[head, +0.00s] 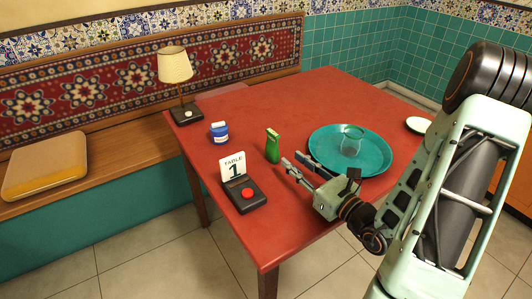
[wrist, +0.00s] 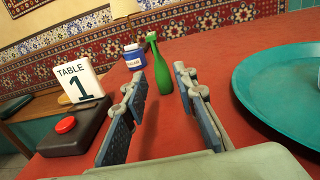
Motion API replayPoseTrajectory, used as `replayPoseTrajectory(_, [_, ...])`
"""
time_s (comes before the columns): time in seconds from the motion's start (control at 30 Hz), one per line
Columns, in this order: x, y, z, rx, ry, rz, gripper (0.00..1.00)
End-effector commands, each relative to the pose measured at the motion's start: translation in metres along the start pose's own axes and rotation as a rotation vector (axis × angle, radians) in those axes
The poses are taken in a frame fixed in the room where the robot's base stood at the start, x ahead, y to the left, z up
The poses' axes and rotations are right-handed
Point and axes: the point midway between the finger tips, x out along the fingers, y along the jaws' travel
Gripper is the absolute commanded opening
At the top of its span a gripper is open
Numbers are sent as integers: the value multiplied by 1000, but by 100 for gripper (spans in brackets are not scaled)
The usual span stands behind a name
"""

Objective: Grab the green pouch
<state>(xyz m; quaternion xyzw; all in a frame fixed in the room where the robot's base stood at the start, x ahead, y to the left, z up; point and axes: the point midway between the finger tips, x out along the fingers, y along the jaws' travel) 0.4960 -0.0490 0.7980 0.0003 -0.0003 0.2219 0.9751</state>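The green pouch (head: 272,147) stands upright on the red table, left of the teal tray. In the wrist view the green pouch (wrist: 157,68) looks bottle-like, with a narrow neck and a wider base. My gripper (head: 292,159) is open and empty, low over the table and just short of the pouch. In the wrist view the pouch shows in the gap between the two fingers (wrist: 158,84), beyond or near their tips. I cannot tell exactly how far apart they are, but no finger visibly grips it.
The teal tray (head: 322,160) with a clear glass (head: 352,141) lies right of my gripper. A table-number sign (head: 234,166) and a black box with a red button (head: 248,193) stand left. A blue sugar jar (head: 219,132) and a lamp (head: 175,66) are farther back.

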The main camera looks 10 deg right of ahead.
Motion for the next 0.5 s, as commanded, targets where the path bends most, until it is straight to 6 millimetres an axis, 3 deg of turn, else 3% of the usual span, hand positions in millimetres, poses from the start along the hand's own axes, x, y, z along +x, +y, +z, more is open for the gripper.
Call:
replayPoseTrajectory(0.2, [36,1,-1,-2,-1,4,26])
replayPoseTrajectory(0.5, [63,3,1,-1,-2,5,26])
